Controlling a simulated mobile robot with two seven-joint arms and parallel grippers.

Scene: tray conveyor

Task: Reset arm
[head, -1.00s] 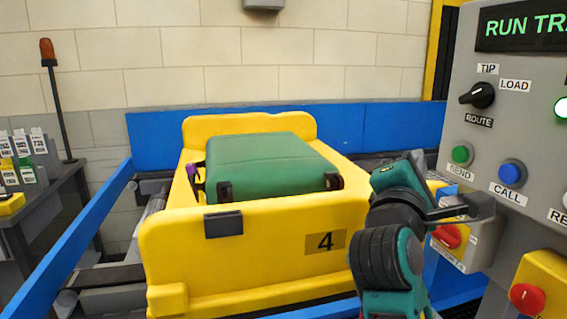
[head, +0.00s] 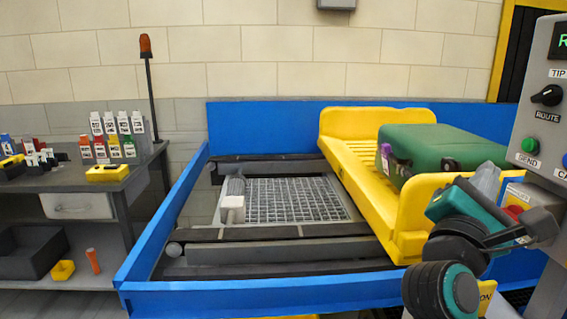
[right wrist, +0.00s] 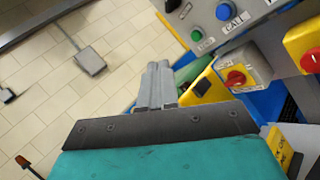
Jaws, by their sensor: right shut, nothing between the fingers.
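My right arm reaches in at the lower right of the head view. Its gripper (head: 487,183) is shut and empty, in front of the yellow tray and close to the control panel. In the right wrist view the grey fingers (right wrist: 158,85) lie together, with nothing between them. They point past the panel's left side, over the tiled wall behind. My left gripper is not in view.
A yellow tray (head: 411,215) carries a green suitcase (head: 440,143) on the conveyor's right part. The control panel (head: 545,115) and a red switch (right wrist: 236,78) stand close to my right gripper. A cluttered bench (head: 60,181) is at left.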

